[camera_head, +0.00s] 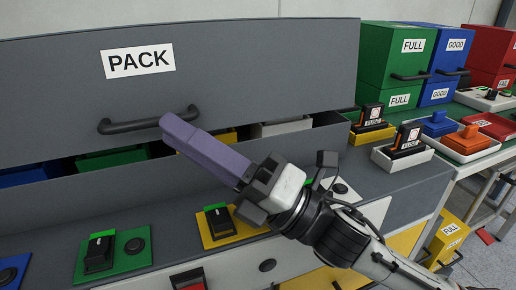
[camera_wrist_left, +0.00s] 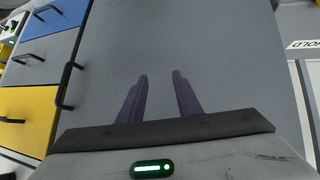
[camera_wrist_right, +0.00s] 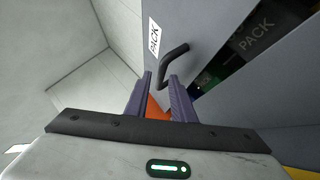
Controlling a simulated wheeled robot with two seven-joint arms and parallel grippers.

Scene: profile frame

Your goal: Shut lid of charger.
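The charger's grey lid (camera_head: 240,75) carries a PACK label and a dark bar handle (camera_head: 125,124). The lid stands raised, with a gap under its lower edge where coloured units show. In the right wrist view the handle (camera_wrist_right: 174,62) is just beyond the fingertips. My right gripper (camera_head: 178,124) is in front of the lid at the handle's right end. Its fingers are apart in the right wrist view (camera_wrist_right: 161,82); whether they touch the handle is unclear. My left gripper (camera_wrist_left: 160,75) is open and empty over a grey surface, out of the head view.
The charger's front ledge holds a green dock (camera_head: 118,258) and a yellow dock (camera_head: 240,232) with dark modules. Green bins (camera_head: 385,58), blue bins (camera_head: 450,45) and red bins stand at the right. Fuse boxes (camera_head: 402,150) sit on the ledge's right end. A yellow box (camera_head: 447,240) is lower right.

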